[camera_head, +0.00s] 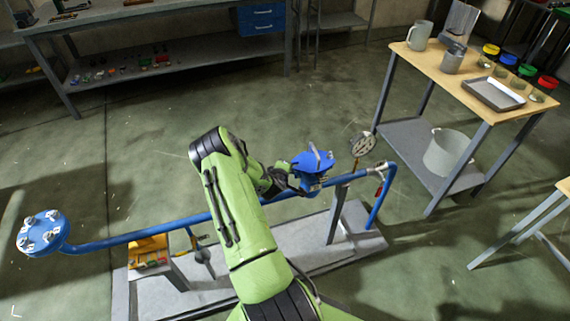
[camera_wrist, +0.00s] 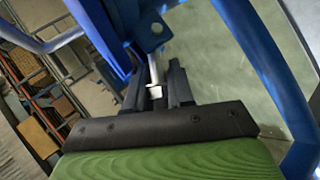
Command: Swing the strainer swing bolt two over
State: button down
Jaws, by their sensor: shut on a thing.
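The strainer (camera_head: 312,163) is a blue body with a blue lid on the blue pipe run, right of the middle in the head view. My gripper (camera_head: 280,182) is at its left side, partly hidden by my green arm. In the wrist view, my gripper's dark fingers (camera_wrist: 165,88) are shut on a bright metal swing bolt (camera_wrist: 153,70). The bolt runs up to a blue lug (camera_wrist: 150,30) with a hole in it. Which of the strainer's bolts it is cannot be told. The bolt's far end is hidden between the fingers.
The blue pipe (camera_head: 140,233) runs left to a round flanged end (camera_head: 43,232) with bolts. A grey gauge (camera_head: 363,143) stands right of the strainer. The floor between is clear.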

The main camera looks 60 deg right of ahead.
jog(key=shift+s+d+r+m+y+p, duration=0.1)
jog(key=shift+r+m+y+p, duration=0.25)
jog(key=shift+p, duration=0.35)
jog(key=shift+f+t, duration=0.1)
jog(key=shift+t, duration=0.2)
jog(key=c, duration=1.2)
grip_release()
